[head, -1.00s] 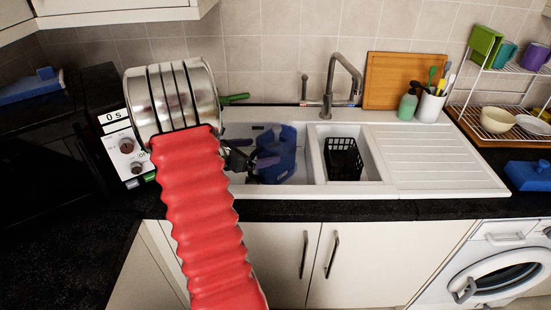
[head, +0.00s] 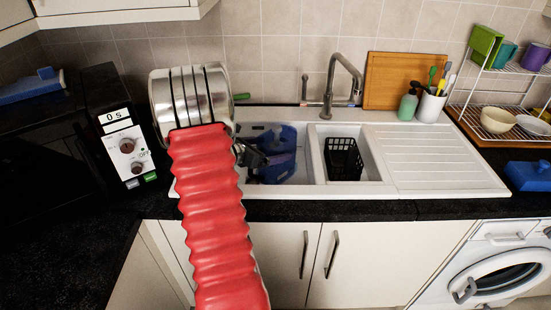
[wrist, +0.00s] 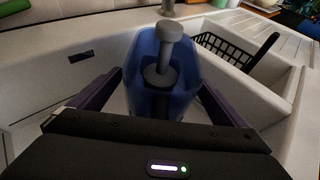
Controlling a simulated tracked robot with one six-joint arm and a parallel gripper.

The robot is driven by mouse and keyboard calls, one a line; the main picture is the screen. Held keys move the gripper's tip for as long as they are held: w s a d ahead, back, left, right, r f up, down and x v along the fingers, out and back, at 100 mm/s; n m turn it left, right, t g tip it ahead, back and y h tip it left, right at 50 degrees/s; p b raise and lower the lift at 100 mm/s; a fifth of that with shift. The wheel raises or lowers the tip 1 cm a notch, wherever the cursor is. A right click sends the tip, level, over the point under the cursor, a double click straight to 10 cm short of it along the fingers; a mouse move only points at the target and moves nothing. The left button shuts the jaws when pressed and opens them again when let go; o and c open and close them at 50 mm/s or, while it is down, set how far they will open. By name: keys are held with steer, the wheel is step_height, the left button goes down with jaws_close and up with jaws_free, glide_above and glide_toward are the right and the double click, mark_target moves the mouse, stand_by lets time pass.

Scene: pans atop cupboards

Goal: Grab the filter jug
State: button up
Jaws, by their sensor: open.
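The filter jug (wrist: 188,82) is a blue, see-through container in the left sink bowl. In the wrist view it stands in the centre, between the two dark purple fingers of my gripper (wrist: 160,82). A grey stem with a round top shows over the jug's middle; I cannot tell if it is part of it. My gripper is open, one finger on each side of the jug, with no clear contact visible. In the head view my gripper (head: 268,160) reaches into the left bowl, and the blue jug and fingers overlap there. The jug's base is hidden.
A black basket (head: 343,158) sits in the small right bowl. The tap (head: 329,95) rises behind the sink (head: 445,165). A microwave (head: 128,150) stands left of my arm. The drainer on the right is clear.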

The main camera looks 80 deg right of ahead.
steer(key=shift+c, duration=0.7)
steer(key=c, duration=1.9)
steer(key=shift+r, duration=0.1)
steer(key=shift+c, duration=0.6)
steer(key=shift+r, duration=0.15)
step_height(320, 180, up, 18)
